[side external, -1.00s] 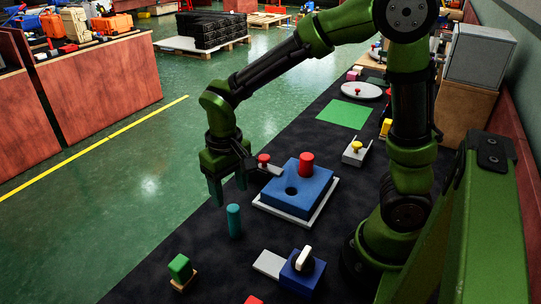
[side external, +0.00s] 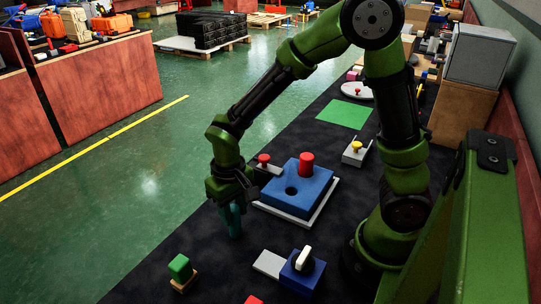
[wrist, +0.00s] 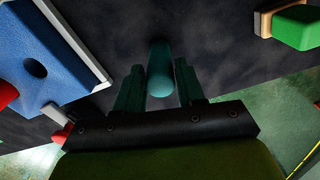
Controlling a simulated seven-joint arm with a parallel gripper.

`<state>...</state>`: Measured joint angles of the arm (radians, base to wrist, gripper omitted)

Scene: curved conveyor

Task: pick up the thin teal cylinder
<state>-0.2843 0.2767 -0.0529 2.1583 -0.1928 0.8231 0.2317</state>
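The thin teal cylinder (side external: 235,221) stands upright on the black mat, partly hidden by my gripper in the side view. In the wrist view the teal cylinder (wrist: 160,70) sits between the two fingers, with a gap showing on each side. My gripper (side external: 232,215) points down around the cylinder's upper part. In the wrist view my gripper (wrist: 160,85) is open, its fingers apart and not visibly touching the cylinder.
A blue block with a hole (side external: 293,188) and a red cylinder (side external: 306,163) on it stands to the right. A green block (side external: 180,267) is at the front left. A blue box with a white knob (side external: 302,271) is at the front right. Bare black mat (side external: 215,265) lies between.

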